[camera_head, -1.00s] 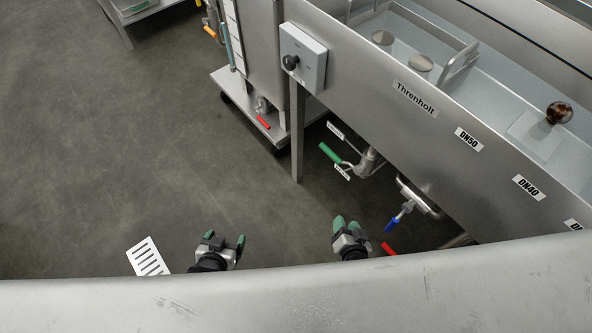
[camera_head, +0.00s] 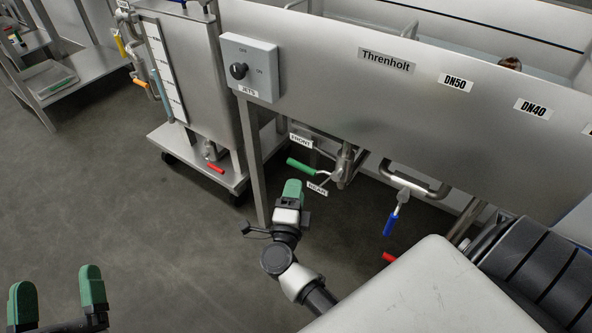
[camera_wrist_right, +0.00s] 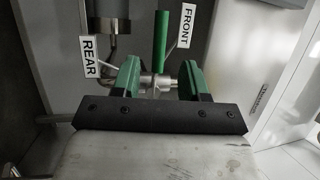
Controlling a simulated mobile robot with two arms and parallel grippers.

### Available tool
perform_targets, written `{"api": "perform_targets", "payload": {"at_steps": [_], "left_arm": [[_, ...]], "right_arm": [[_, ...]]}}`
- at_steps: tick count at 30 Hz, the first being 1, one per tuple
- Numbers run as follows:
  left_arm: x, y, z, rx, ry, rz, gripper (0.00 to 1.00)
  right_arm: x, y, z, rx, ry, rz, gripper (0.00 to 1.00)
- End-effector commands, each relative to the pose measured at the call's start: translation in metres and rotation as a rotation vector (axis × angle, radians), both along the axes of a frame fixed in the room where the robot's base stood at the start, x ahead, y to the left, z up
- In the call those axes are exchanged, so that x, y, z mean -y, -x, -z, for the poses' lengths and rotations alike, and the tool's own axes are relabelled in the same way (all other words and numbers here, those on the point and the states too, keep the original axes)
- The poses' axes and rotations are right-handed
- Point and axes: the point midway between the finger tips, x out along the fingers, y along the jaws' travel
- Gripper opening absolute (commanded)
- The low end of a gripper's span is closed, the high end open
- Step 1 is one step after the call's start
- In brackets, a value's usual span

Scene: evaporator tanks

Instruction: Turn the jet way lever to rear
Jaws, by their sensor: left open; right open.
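The jet way lever has a green handle (camera_head: 302,166) on a pipe valve (camera_head: 343,168) below the steel trough. It points left, between the FRONT label (camera_head: 301,141) and the REAR label (camera_head: 317,188). In the right wrist view the green handle (camera_wrist_right: 160,38) stands upright, closer to the FRONT label (camera_wrist_right: 185,25) than to the REAR label (camera_wrist_right: 90,57). My right gripper (camera_head: 292,188) is open just below the lever, and its fingers appear either side of the lever's base in the wrist view. My left gripper (camera_head: 57,290) is open and empty at the lower left.
A switch box (camera_head: 248,67) marked JETS is on the trough's front, above a steel leg (camera_head: 253,160). A blue-handled valve (camera_head: 391,221) hangs right of the lever. A wheeled tank cart (camera_head: 190,150) stands left.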

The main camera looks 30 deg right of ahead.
Motion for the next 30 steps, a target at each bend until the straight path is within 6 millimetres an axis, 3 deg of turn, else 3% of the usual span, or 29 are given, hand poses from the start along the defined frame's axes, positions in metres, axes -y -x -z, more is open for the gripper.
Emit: {"api": "perform_targets", "payload": {"at_steps": [6, 12, 24, 30], "left_arm": [[0.001, 0.009, -0.015, 0.154, 0.043, 0.008, 0.81], [0.001, 0.017, -0.027, 0.263, 0.075, 0.015, 0.81], [0.001, 0.020, -0.031, 0.298, 0.086, 0.016, 0.81], [0.000, 0.020, -0.031, 0.297, 0.084, 0.016, 0.81]], "right_arm": [[0.030, -0.031, -0.006, 0.001, 0.004, -0.001, 0.44], [0.047, -0.049, -0.011, -0.001, 0.004, -0.002, 0.44], [0.052, -0.054, -0.013, -0.003, 0.004, -0.002, 0.44], [0.052, -0.053, -0.013, -0.003, 0.003, -0.002, 0.13]]}}
